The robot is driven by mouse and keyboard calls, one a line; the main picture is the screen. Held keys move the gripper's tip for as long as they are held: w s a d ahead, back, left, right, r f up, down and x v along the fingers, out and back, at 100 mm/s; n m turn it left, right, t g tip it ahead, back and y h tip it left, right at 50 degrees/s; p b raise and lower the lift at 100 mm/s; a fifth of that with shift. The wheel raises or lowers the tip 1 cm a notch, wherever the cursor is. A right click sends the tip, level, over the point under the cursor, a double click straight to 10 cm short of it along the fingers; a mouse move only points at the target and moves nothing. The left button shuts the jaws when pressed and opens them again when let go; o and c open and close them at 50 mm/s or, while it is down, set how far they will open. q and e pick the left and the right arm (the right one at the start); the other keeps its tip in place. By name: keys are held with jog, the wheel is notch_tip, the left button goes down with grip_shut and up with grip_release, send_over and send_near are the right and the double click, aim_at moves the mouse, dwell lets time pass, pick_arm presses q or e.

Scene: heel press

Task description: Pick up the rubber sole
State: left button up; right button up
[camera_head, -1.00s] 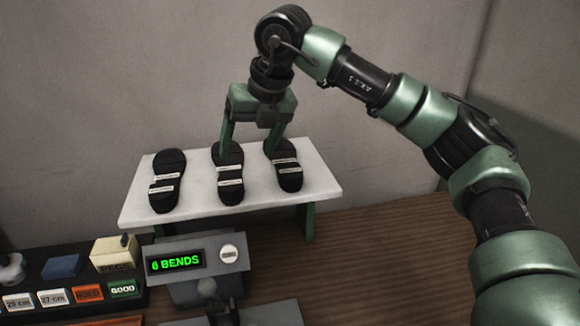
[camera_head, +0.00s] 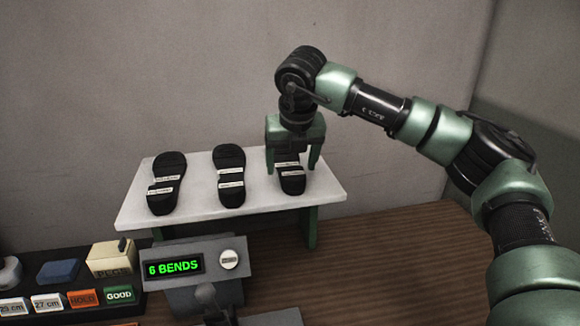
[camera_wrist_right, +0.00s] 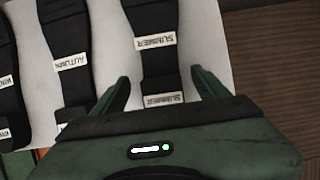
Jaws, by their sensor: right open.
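Three black rubber soles with white labels lie side by side on a white raised shelf (camera_head: 200,208). They are the left sole (camera_head: 166,185), the middle sole (camera_head: 230,178) and the right sole (camera_head: 292,183). In the right wrist view, the right sole (camera_wrist_right: 156,65) has labels reading SUMMER, and the middle sole (camera_wrist_right: 69,40) has one reading AUTUMN. My right gripper (camera_head: 291,168) is open above the right sole and hides its upper end in the head view. In the wrist view its fingers (camera_wrist_right: 160,76) lie either side of this sole, apparently apart from it. My left gripper is not in view.
A display box (camera_head: 190,264) reading 6 BENDS stands in front of the shelf. At the lower left are a blue block (camera_head: 59,272), a beige block (camera_head: 111,259) and several labelled blocks, including a green GOOD (camera_head: 119,295). The wooden table (camera_head: 400,250) is clear at right.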

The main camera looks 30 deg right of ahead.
jog(key=shift+w+d+f, duration=0.1)
jog(key=shift+f, duration=0.35)
jog(key=shift+c, duration=0.3)
jog(key=c, duration=1.5)
grip_shut()
